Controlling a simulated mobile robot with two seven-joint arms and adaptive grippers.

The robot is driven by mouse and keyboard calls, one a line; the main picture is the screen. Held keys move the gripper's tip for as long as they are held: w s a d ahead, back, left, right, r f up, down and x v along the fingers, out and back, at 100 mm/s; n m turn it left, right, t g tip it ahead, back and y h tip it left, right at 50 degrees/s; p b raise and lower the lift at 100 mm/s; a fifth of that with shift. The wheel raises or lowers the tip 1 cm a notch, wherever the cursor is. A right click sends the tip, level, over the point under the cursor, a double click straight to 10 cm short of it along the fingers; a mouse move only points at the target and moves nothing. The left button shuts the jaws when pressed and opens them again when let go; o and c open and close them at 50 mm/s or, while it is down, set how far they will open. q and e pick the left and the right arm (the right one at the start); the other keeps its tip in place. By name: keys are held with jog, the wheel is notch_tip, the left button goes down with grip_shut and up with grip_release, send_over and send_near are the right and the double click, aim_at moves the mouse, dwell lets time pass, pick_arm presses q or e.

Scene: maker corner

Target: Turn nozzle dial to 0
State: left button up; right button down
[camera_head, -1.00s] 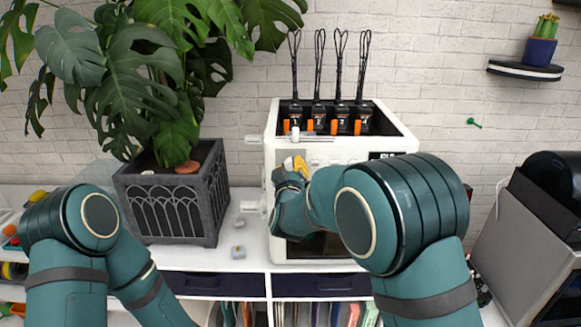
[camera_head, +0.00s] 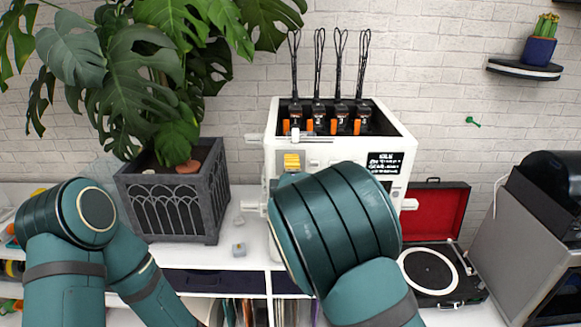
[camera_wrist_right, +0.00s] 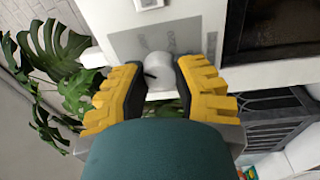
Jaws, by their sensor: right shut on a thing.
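The white machine (camera_head: 410,140) stands on the white cabinet top against the brick wall. In the right wrist view the nozzle dial, a pale round knob (camera_wrist_right: 161,72) with a dark pointer mark, sits on a grey panel (camera_wrist_right: 185,38) with faint lettering. My right gripper (camera_wrist_right: 160,85) is shut on the dial, one yellow-backed finger on each side. In the head view only a yellow part of my right gripper (camera_head: 293,161) shows at the machine's upper left front; my arm hides the rest and the dial. My left arm is at the lower left, its gripper out of view.
A dark planter (camera_head: 170,205) with a large leafy plant stands left of the machine. A red-lined record player (camera_head: 430,270) is at its right, near a grey box (camera_head: 530,235). Small grey pieces (camera_head: 239,250) lie on the cabinet top.

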jog(key=shift+n, duration=3.7)
jog(key=shift+d+r, duration=0.1)
jog(key=c, duration=0.6)
grip_release()
jog(key=shift+y, duration=0.3)
jog(key=s, duration=0.8)
jog(key=s+d, duration=0.1)
jog(key=s, duration=0.3)
